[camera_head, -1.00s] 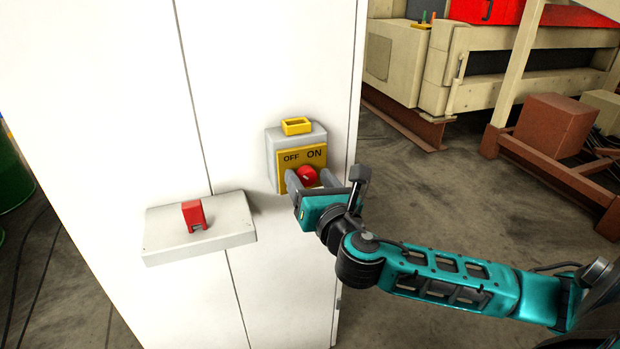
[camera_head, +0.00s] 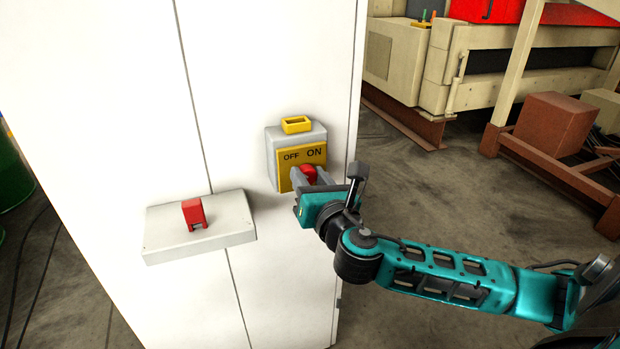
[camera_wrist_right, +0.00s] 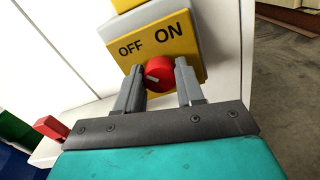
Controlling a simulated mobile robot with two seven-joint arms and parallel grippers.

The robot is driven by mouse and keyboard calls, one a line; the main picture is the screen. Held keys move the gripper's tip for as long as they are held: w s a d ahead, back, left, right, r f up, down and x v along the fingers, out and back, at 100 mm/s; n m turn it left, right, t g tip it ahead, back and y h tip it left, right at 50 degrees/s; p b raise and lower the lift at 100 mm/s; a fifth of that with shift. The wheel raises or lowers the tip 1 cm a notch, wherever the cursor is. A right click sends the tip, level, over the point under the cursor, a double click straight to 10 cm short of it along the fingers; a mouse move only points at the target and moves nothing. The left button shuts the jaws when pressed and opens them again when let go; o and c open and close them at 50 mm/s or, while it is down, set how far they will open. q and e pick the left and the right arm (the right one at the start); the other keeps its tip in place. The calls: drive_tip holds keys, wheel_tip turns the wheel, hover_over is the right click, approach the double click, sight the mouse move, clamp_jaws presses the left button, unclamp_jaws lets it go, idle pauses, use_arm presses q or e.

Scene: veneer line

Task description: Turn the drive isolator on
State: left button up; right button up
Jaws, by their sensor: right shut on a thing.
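The drive isolator is a grey box (camera_head: 271,160) with a yellow plate (camera_head: 285,177) marked OFF and ON, on the white cabinet front. Its red round knob (camera_head: 309,173) is at the plate's lower part. My right gripper (camera_head: 312,181) is shut on the knob. In the right wrist view the red knob (camera_wrist_right: 159,73) sits between the two grey fingers; its white mark points left, towards the OFF side. The fingers partly hide the knob's sides. My left gripper is out of view.
A grey shelf (camera_head: 230,235) with a red padlock-like piece (camera_head: 194,213) juts from the cabinet (camera_head: 120,90) left of the isolator. A yellow loop (camera_head: 296,124) sits on top of the isolator box. Open floor and beige machinery (camera_head: 480,90) lie to the right.

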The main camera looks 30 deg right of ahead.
drive_tip(key=m, duration=0.4)
drive_tip(key=shift+m, duration=0.4)
drive_tip(key=m, duration=0.4)
drive_tip(key=shift+f+m, duration=0.1)
drive_tip(key=shift+m, duration=0.2)
drive_tip(key=m, duration=0.5)
drive_tip(key=shift+m, duration=1.7)
drive_tip(key=o, duration=1)
drive_tip(key=shift+o, duration=0.2)
drive_tip(key=shift+s, duration=0.15)
